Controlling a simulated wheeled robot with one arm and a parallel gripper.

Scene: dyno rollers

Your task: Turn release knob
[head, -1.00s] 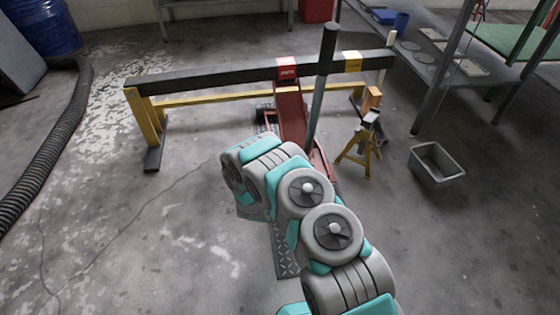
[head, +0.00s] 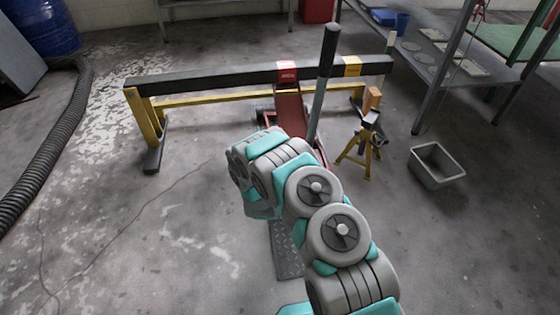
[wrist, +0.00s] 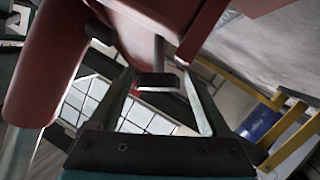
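The red floor jack (head: 289,110) stands under the long dark beam, with its tall handle (head: 320,85) upright and black-topped. In the wrist view the jack's red body (wrist: 75,50) fills the upper left. The release knob (wrist: 158,81), a small dark bar on a thin grey stem, hangs below the red body. My gripper (wrist: 159,72) is open, with one finger on each side of the knob. Gaps show between the knob and both fingers. In the head view my own arm hides the gripper, the knob and the lower part of the jack.
A dark beam (head: 215,77) on yellow legs spans behind the jack. A yellow jack stand (head: 360,150) and a grey bin (head: 437,166) stand to the right, near a metal table (head: 440,60). A black hose (head: 50,140) lies left. The floor at front left is clear.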

